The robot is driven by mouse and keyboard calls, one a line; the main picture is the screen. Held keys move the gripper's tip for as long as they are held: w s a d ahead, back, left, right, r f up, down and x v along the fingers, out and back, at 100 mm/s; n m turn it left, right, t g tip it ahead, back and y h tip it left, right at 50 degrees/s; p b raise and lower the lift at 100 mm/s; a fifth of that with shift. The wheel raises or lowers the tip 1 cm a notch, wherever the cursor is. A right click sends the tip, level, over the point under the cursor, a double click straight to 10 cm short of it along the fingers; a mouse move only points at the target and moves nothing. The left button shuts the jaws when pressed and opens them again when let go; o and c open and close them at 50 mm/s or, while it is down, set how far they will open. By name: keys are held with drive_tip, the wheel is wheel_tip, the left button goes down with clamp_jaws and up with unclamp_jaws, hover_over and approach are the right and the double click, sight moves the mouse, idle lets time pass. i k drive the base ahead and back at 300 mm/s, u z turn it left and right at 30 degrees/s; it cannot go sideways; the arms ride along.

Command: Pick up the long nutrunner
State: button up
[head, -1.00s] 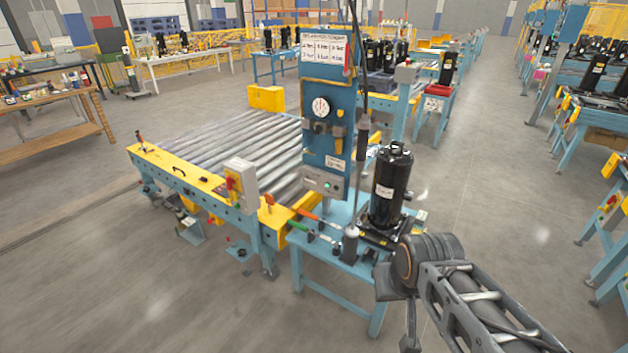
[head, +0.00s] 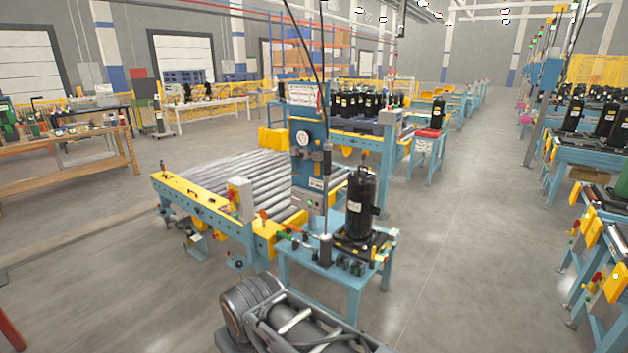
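A long, slim, upright tool that looks like the long nutrunner (head: 326,205) stands at the front of the blue bench (head: 330,266). A dark cable runs up from its top. Its thick grey lower end is at the bench top, but I cannot tell whether it rests there or hangs. A black compressor (head: 361,208) stands upright just to its right on the same bench. Part of my arm shows at the bottom of the head view, in front of the bench. My gripper is not in view.
A blue panel with a gauge (head: 303,138) stands behind the tool. A roller conveyor (head: 235,182) with a yellow front edge adjoins the bench at left. Smaller tools (head: 293,238) lie at the bench's left side. Open floor (head: 450,260) lies to the right.

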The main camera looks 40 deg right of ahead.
sight(326, 237)
drive_tip(key=u, duration=0.25)
drive_tip(key=i, duration=1.55)
drive_tip(key=z, duration=0.3)
drive_tip(key=i, duration=1)
drive_tip(key=z, duration=1.65)
drive_tip(key=i, duration=0.7)
drive_tip(key=z, duration=0.7)
